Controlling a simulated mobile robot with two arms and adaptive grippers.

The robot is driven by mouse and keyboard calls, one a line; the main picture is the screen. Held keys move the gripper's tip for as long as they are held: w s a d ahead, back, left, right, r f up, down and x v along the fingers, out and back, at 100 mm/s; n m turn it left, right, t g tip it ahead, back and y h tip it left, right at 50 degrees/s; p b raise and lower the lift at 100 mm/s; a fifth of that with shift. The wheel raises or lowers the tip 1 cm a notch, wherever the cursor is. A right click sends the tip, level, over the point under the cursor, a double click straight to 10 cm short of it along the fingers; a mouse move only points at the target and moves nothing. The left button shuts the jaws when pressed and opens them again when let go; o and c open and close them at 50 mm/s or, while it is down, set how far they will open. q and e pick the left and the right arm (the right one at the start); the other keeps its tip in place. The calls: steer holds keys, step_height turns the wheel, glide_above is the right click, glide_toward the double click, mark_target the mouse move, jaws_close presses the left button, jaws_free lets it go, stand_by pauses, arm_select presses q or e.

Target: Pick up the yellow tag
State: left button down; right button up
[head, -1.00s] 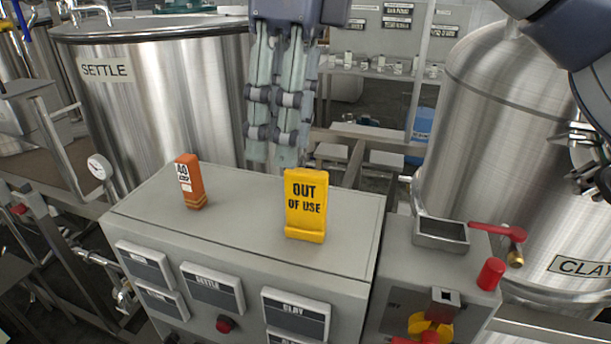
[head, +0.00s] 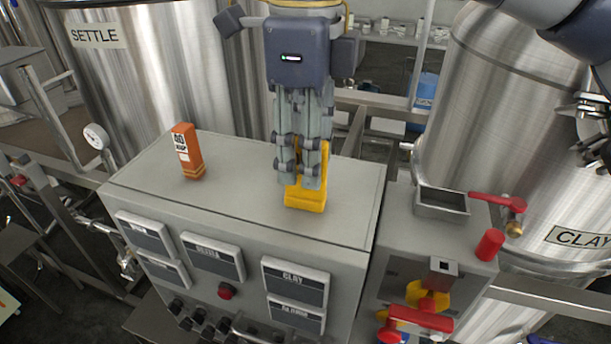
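The yellow tag (head: 306,199) stands on top of the grey control box, its lower ledge and right edge showing. My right gripper (head: 299,180) points down from above, its fingers in front of the tag in the picture and hiding most of its face. The fingertips are just above the ledge. I cannot tell whether the fingers touch the tag or have closed on it. My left gripper is not in view.
An orange tag (head: 188,153) stands to the left on the grey control box (head: 240,190). Steel tanks stand behind, left (head: 150,90) and right (head: 500,110).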

steer(key=shift+f, duration=0.65)
jaws_close()
steer(key=shift+r, duration=0.1)
